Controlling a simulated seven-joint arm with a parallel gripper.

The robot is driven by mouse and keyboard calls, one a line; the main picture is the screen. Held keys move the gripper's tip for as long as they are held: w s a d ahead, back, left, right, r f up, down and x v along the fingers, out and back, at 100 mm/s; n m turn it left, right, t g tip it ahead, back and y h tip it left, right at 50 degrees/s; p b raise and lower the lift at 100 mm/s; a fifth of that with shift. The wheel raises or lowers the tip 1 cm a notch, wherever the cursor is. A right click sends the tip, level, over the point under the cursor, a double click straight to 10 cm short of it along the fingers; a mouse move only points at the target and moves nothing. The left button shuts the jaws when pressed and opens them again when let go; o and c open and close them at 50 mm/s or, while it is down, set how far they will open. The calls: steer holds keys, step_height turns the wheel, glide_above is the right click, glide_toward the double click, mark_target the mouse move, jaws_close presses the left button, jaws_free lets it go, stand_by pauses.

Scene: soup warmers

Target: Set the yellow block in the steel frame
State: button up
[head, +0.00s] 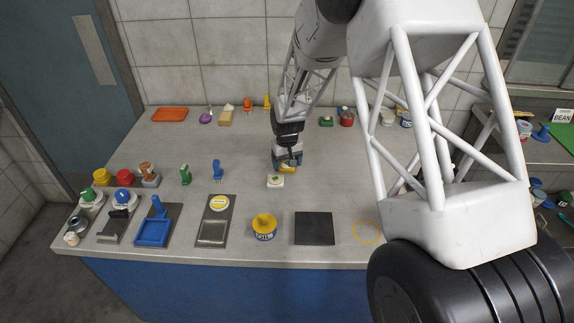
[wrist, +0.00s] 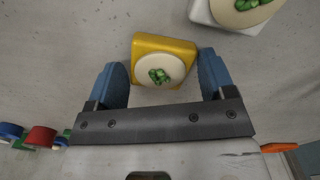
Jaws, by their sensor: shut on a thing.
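The yellow block (wrist: 178,43) has a cream disc with a green picture on top. My gripper (wrist: 163,78) is shut on it, with blue fingers at its two sides. In the head view, my gripper (head: 288,160) is low over the middle of the counter, and the yellow block (head: 288,168) is partly hidden by it. Whether the block touches the counter is hard to tell. A steel frame (head: 212,232) with a yellow round label lies near the front edge, left of the gripper.
A white block (head: 276,182) with a similar disc sits close in front of the gripper. A blue frame (head: 152,234), a yellow-topped can (head: 264,229) and a dark square pad (head: 314,229) line the front. Small green (head: 185,174) and blue (head: 217,170) items stand at left.

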mark_target(287, 163)
steer(key=shift+r, duration=0.2)
steer(key=shift+r, duration=0.55)
step_height(287, 163, up, 2)
steer(key=s+d, duration=0.1)
steer(key=s, duration=0.4)
steer(key=s+d+r, duration=0.1)
steer(key=s, duration=0.4)
steer(key=s+d, duration=0.2)
steer(key=s, duration=0.3)
steer(key=shift+s+d+r, duration=0.1)
steer(key=shift+s+r, duration=0.15)
steer(key=shift+w, duration=0.15)
